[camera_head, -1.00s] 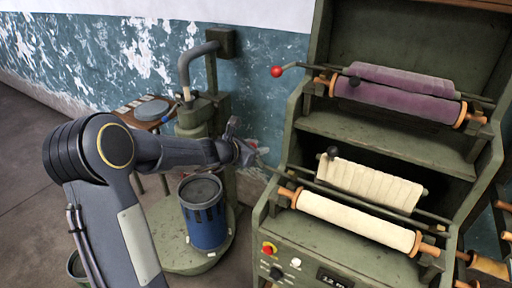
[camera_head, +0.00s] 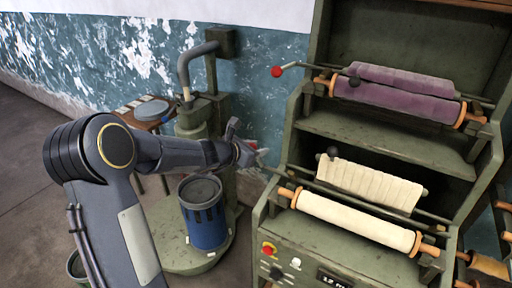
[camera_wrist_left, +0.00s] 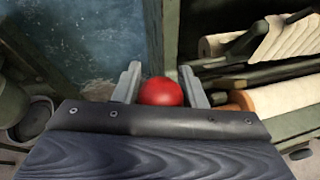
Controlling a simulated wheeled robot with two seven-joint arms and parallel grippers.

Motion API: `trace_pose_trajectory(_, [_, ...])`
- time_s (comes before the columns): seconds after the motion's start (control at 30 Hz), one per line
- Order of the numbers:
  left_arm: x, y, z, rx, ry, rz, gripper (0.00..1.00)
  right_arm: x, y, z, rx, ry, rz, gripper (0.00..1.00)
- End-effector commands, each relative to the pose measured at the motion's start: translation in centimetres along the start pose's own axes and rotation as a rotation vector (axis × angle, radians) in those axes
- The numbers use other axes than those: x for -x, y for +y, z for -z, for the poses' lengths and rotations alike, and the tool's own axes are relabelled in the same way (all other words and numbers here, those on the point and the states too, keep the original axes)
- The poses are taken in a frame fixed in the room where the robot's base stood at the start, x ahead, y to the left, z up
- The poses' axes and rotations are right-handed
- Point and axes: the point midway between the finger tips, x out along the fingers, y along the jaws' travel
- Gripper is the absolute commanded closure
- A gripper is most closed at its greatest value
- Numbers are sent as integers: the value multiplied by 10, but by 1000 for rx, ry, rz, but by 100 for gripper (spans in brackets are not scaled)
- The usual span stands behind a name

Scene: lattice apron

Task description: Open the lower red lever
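My left gripper (camera_head: 256,156) is at the left end of the lower roller shelf, by the end of the lower lever's rod (camera_head: 273,170). In the left wrist view a red ball knob (camera_wrist_left: 161,92) sits between the two fingers, which stand apart on either side of it. I cannot tell whether they touch it. In the head view the gripper mostly hides this knob. The upper lever's red knob (camera_head: 277,72) is in plain view higher up, clear of the gripper. My right gripper is not in view.
The green machine (camera_head: 385,138) holds a purple roll (camera_head: 395,100) above and a cream roll (camera_head: 355,220) below. Buttons sit on its front panel. A blue canister (camera_head: 207,226) stands under my left forearm. A blue peeling wall (camera_head: 262,110) is behind.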

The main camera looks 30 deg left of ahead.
Motion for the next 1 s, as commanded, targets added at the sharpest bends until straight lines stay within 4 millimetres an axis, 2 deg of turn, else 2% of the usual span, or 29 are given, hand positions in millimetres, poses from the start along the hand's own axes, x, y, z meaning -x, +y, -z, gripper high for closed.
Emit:
trace_pose_trajectory(0.03, [0,0,2,1,3,0,55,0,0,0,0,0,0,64])
trace_pose_trajectory(0.1, [0,0,1,1,1,0,46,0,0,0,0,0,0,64])
trace_pose_trajectory(0.13, [0,0,1,1,0,1,45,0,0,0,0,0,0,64])
trace_pose_trajectory(0.47, [6,0,-2,-2,-5,1,45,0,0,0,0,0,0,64])
trace_pose_trajectory(0.8, [60,0,-2,-2,-5,-2,45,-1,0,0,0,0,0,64])
trace_pose_trajectory(1.0, [77,0,-1,-1,-4,0,45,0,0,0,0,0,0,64])
